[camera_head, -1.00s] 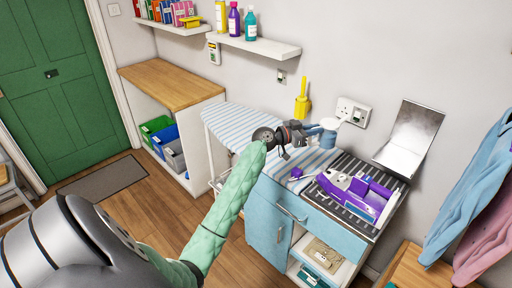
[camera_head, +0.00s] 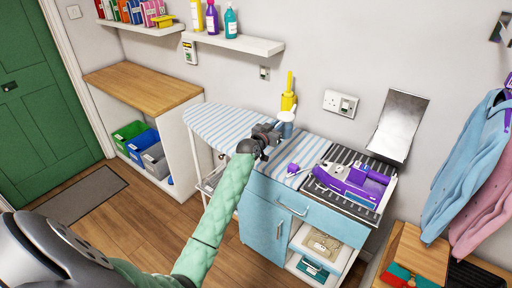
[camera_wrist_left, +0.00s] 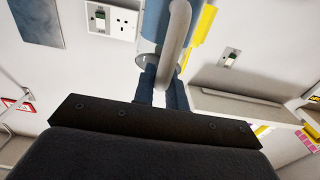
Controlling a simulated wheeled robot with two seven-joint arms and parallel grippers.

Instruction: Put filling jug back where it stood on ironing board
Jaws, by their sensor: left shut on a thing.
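The filling jug (camera_head: 287,128) is pale blue with a white top. In the left wrist view the jug's grey handle (camera_wrist_left: 178,35) is between my left gripper's fingers (camera_wrist_left: 164,88), with the blue body behind. The jug looks about upright. I cannot tell whether its base touches the board. My right gripper is out of view.
The board's left part is clear. A wall socket (camera_head: 340,103) is behind.

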